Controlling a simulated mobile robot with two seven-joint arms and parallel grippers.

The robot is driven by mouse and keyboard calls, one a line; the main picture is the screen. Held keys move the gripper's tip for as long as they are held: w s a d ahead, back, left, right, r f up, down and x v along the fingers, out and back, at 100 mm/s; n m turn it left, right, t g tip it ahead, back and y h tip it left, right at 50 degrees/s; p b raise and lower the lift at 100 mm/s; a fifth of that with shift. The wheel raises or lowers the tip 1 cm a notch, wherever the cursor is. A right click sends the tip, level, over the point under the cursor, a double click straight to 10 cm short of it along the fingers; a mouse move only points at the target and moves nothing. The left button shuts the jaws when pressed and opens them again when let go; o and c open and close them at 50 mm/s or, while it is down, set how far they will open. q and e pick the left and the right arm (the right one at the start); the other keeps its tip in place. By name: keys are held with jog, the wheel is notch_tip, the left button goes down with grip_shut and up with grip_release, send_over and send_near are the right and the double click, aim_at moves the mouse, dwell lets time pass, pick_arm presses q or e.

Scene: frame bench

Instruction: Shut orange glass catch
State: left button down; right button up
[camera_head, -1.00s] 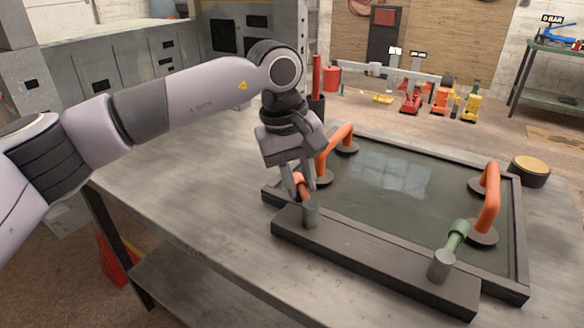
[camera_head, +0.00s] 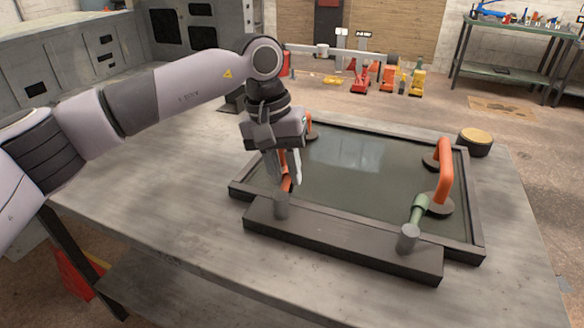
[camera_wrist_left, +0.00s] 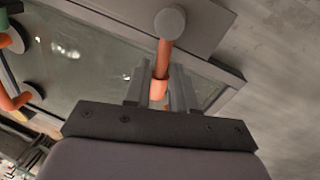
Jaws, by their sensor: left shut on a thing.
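The orange glass catch (camera_head: 286,182) is a short orange lever on a grey round pivot (camera_head: 281,206). The pivot stands at the left end of a dark bar along the near side of the frame. My left gripper (camera_head: 284,178) points down and is shut on the lever, partly hiding it. In the left wrist view, the orange lever (camera_wrist_left: 163,58) runs from its pivot to between the fingers (camera_wrist_left: 160,93), over the frame edge. The dark glass pane (camera_head: 350,185) lies flat in the dark frame (camera_head: 470,205). My right gripper is not in view.
A green catch (camera_head: 418,208) at the bar's right end points over the glass edge. An orange suction handle (camera_head: 444,165) stands on the glass at right; another (camera_head: 311,126) is mostly behind my gripper. A round yellow-topped pot (camera_head: 475,139) stands beyond the frame. The near bench top is clear.

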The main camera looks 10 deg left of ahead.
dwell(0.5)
pick_arm(q)
jog(key=c, duration=0.9)
grip_release()
jog(key=shift+c, duration=0.2)
jog(key=shift+r, duration=0.1)
notch_tip(320, 180, up, 7)
jog(key=a, duration=0.1)
jog(key=shift+a, duration=0.15)
